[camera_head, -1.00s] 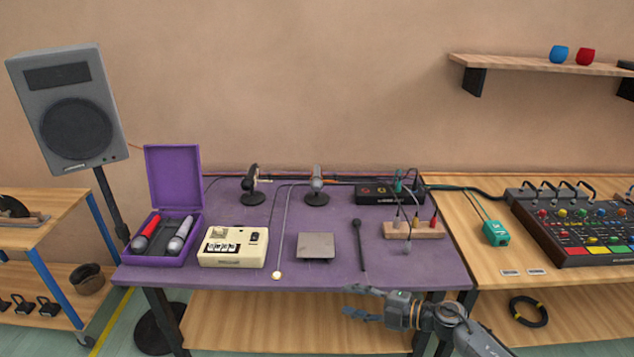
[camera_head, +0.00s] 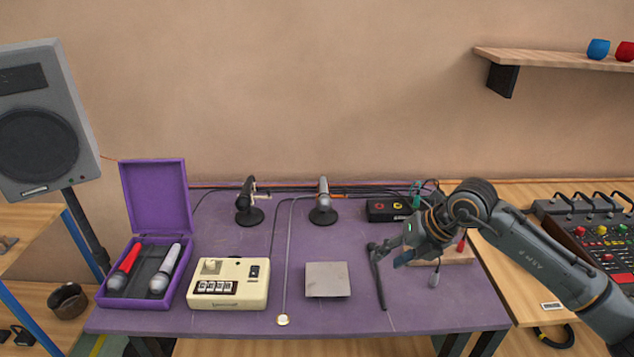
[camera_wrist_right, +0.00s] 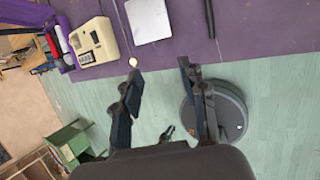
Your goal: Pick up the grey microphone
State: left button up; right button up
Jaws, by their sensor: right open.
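A grey microphone (camera_head: 165,268) lies in an open purple case (camera_head: 140,302) on the left of the purple table. A microphone with a red body (camera_head: 124,266) lies to its left in the same case. Another grey microphone (camera_head: 323,193) stands on a round base at the back middle. My right gripper (camera_head: 386,254) is open and empty over the table's right part, well to the right of the case. In the right wrist view its open fingers (camera_wrist_right: 160,70) point toward the table edge, with the case (camera_wrist_right: 53,45) at upper left. My left gripper is not in view.
A cream button box (camera_head: 228,284), a grey square plate (camera_head: 327,280) and a thin black stick (camera_head: 379,280) lie between case and gripper. A dark microphone (camera_head: 247,203) stands behind. Cables run along the back. A tall speaker (camera_head: 45,120) stands at left.

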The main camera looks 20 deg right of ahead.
aim_at(324, 202)
jog(key=i, duration=1.25)
